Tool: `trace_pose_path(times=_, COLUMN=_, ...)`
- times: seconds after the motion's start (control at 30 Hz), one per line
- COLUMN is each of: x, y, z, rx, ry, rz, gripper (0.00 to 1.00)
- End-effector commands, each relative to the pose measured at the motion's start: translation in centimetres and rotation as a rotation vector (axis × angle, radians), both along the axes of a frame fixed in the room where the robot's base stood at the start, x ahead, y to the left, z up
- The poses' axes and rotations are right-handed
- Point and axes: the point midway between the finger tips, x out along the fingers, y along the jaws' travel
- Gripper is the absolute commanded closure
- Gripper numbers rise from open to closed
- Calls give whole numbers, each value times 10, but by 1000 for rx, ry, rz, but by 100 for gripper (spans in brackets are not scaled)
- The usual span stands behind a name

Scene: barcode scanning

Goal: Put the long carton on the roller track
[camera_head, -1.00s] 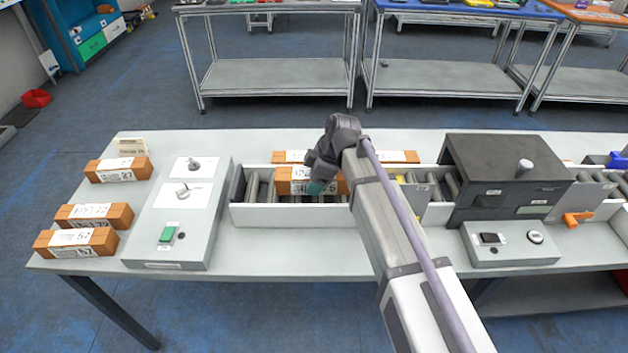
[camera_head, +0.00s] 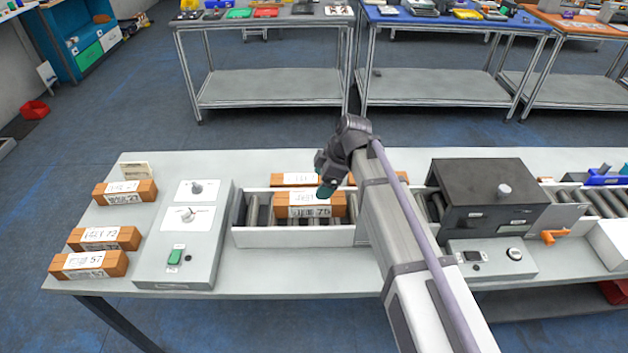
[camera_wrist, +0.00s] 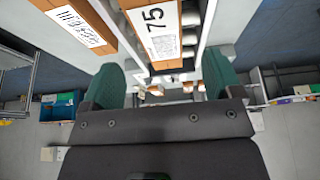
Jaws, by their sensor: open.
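An orange carton with a white label reading 75 (camera_head: 312,211) rests on the roller track (camera_head: 252,216), between its white side walls. A longer-looking orange carton (camera_head: 288,180) lies just behind the track, partly hidden by my arm. I cannot tell which one is the long carton. My gripper (camera_head: 327,189) is above the carton labelled 75, its green fingers apart. In the wrist view, the open fingers (camera_wrist: 163,82) are on either side of the near end of that carton (camera_wrist: 156,28), with nothing held. The other carton (camera_wrist: 76,22) shows at upper left.
Several orange cartons (camera_head: 104,238) stand at the left of the table. A grey control panel (camera_head: 182,240) with knobs and a green button is left of the track. A dark box (camera_head: 490,190) spans the track at right. Free tabletop (camera_head: 290,275) lies in front.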

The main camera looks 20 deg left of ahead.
Motion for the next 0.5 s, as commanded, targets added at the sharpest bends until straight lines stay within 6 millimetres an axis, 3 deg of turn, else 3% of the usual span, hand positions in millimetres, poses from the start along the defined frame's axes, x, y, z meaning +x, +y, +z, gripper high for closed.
trace_pose_path(times=0.03, x=1, y=-4, z=20, rx=0, ry=-1, rz=-1, gripper=15)
trace_pose_path(times=0.1, x=3, y=-8, z=26, rx=0, ry=-1, rz=0, gripper=15)
trace_pose_path(times=0.4, x=3, y=-13, z=23, rx=-3, ry=1, rz=-10, gripper=15)
trace_pose_path(times=0.47, x=-2, y=-30, z=22, rx=-24, ry=16, rz=-77, gripper=15)
trace_pose_path(times=0.5, x=-7, y=-52, z=21, rx=-49, ry=37, rz=-170, gripper=15)
